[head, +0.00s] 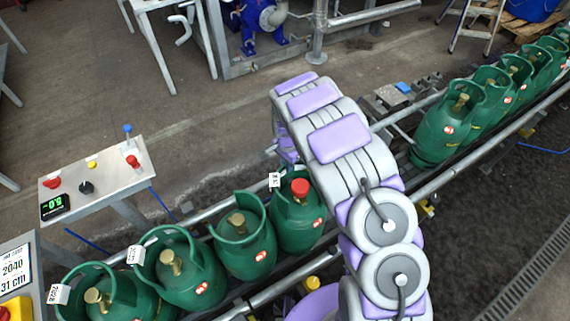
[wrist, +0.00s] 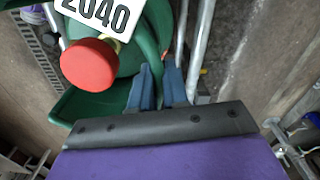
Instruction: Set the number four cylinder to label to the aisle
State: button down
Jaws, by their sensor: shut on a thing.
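A green gas cylinder with a red cap (head: 299,222) stands on the conveyor, fourth from the left in the near group. A white tag hangs at its collar in the head view. In the wrist view the same cylinder (wrist: 98,88) shows its red cap and a white label (wrist: 108,12) reading 2040. My gripper (wrist: 159,88) has its blue fingers closed on the green collar, beside the red cap. In the head view the fingers are hidden behind my arm. The collar's far side is partly hidden.
Green cylinders with brass valves stand left on the conveyor, including this neighbouring one (head: 246,240). Another row (head: 448,130) stands at the right beyond my arm. A control panel (head: 100,178) and a sign (head: 15,268) reading 2040, 31 cm are at left.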

jog(key=d+m, duration=0.1)
jog(key=w+m, duration=0.1)
jog(key=shift+d+m+p, duration=0.3)
jog(key=shift+d+p, duration=0.1)
jog(key=d+m, duration=0.2)
jog(key=m, duration=0.1)
jog(key=shift+w+d+m, duration=0.2)
jog(key=shift+d+m, duration=0.1)
jog(key=d+m, duration=0.2)
jog(key=m, duration=0.1)
jog(key=shift+d+p, duration=0.1)
jog(key=shift+p, duration=0.25)
jog(key=shift+s+d+m, duration=0.3)
jog(key=shift+d+m, duration=0.5)
jog(key=shift+m, duration=0.5)
jog(key=c, duration=1.3)
grip_release()
jog(key=shift+o, duration=0.4)
